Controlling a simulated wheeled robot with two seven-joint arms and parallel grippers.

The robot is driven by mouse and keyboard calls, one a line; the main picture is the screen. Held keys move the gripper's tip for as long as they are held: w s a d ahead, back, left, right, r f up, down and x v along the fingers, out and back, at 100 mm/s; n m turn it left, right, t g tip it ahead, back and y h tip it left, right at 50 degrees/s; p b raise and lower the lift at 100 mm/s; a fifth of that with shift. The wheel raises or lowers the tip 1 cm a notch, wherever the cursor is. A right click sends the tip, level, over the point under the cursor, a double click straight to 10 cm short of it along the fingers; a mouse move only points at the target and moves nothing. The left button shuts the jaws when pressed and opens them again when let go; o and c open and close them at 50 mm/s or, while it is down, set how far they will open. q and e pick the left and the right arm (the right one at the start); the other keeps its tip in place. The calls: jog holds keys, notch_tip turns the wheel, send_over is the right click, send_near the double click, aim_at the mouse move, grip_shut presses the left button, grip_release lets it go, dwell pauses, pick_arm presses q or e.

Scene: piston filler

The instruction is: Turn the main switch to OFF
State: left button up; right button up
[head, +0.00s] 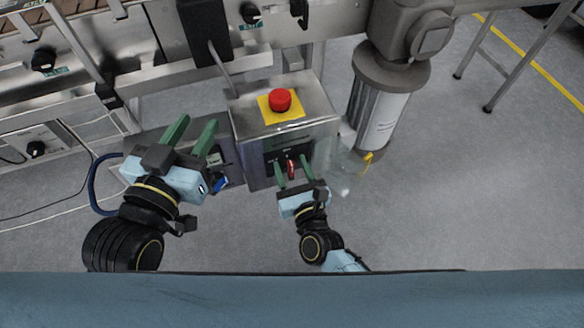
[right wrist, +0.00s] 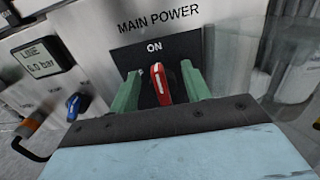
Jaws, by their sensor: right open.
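The main switch is a red handle (head: 291,169) on a black plate on the front of a steel control box (head: 257,150). In the right wrist view the red handle (right wrist: 161,83) stands close to upright under the word ON, below the MAIN POWER label (right wrist: 158,18). My right gripper (head: 293,172) is open, with one green finger on each side of the handle. In the right wrist view a gap shows on both sides; contact cannot be seen. My left gripper (head: 193,133) is open and empty, left of the box. The lower part of the handle is hidden behind my gripper.
A red emergency button (head: 280,100) on a yellow plate tops the box. A blue valve handle (right wrist: 73,105) and a LINE pressure display (right wrist: 44,57) sit left of the switch. A cylindrical filter-like unit (head: 378,115) stands to the right.

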jog(key=shift+c, duration=0.5)
jog(key=c, duration=0.9)
jog(key=shift+c, duration=0.2)
jog(key=shift+f, duration=0.1)
